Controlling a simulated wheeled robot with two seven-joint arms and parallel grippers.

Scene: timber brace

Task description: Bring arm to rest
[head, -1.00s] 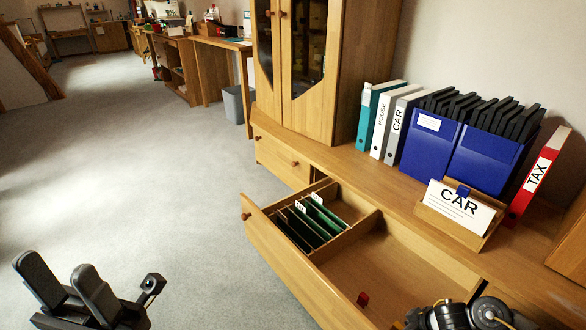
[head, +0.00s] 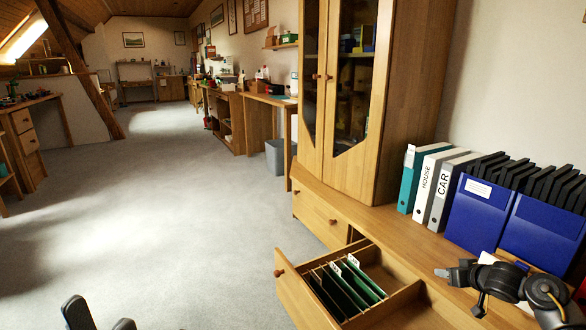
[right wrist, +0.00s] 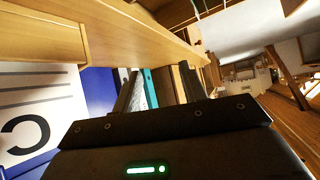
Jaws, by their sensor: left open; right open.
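My right gripper (head: 450,274) is in the air at the lower right of the head view, over the cabinet top and open drawer, with nothing seen between its jaws. In the right wrist view its two dark fingers (right wrist: 158,88) stand apart. My left gripper (head: 98,318) shows only its fingertips at the bottom left edge, apart and empty over the floor. The right arm covers most of the card holder in the head view. The large CAR card (right wrist: 38,108) shows at the left of the right wrist view.
The open drawer (head: 300,298) with green hanging folders (head: 345,288) juts out below the cabinet top. Binders (head: 432,188) and blue file boxes (head: 480,212) stand on it, near my right arm. The grey floor (head: 170,220) on the left is clear.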

